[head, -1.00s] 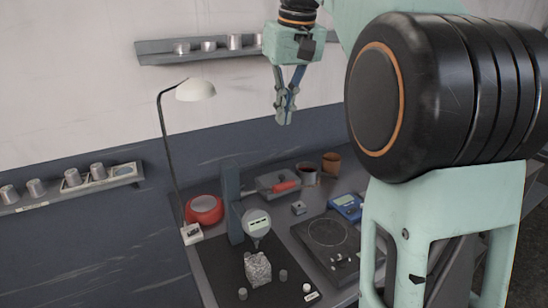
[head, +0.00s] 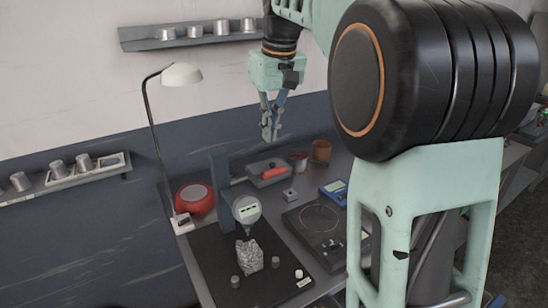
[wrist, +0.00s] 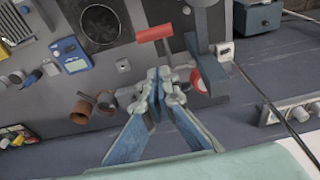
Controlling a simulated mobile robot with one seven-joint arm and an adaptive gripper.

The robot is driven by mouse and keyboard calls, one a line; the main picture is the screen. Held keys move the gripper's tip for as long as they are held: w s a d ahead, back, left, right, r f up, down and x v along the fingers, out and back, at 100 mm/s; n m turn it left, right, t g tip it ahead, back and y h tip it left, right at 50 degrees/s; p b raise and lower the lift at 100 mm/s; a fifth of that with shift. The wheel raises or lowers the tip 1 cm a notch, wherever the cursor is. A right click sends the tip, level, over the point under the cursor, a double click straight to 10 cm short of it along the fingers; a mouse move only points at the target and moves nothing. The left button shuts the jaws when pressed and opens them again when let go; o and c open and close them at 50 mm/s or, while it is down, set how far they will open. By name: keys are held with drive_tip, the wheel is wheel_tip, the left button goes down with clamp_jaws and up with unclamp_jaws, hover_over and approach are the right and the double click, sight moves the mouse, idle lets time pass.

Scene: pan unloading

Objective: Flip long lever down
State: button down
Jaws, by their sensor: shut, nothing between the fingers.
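I take this handle for the long lever, but cannot be sure. It also shows in the wrist view (wrist: 154,34) as a red bar with a short grey stem. My gripper (head: 270,137) is in the air above and behind the handle in the picture, pointing down. In the wrist view its fingertips (wrist: 159,78) are together and empty, apart from the red bar.
A round gauge (head: 246,210) on the post stands over a rough grey block (head: 249,256). A lamp (head: 181,75) and a red round object (head: 194,199) are at the left. Brown cups (head: 321,150), a blue meter (head: 335,190) and a hot plate (head: 318,220) are at the right.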

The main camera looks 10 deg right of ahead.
sight(276, 169)
drive_tip(key=f, duration=0.2)
drive_tip(key=s+f, duration=0.1)
drive_tip(key=f, duration=0.2)
drive_tip(key=shift+s+d+f, duration=0.3)
drive_tip(key=shift+f, duration=0.05)
drive_tip(key=shift+f+b, duration=0.2)
drive_tip(key=shift+b, duration=0.35)
drive_tip(key=shift+s+f, duration=0.1)
drive_tip(key=shift+f, duration=0.05)
drive_tip(key=shift+s+d+t+b, duration=0.1)
drive_tip(key=shift+s+t+b, duration=0.1)
drive_tip(key=shift+t+b, duration=0.15)
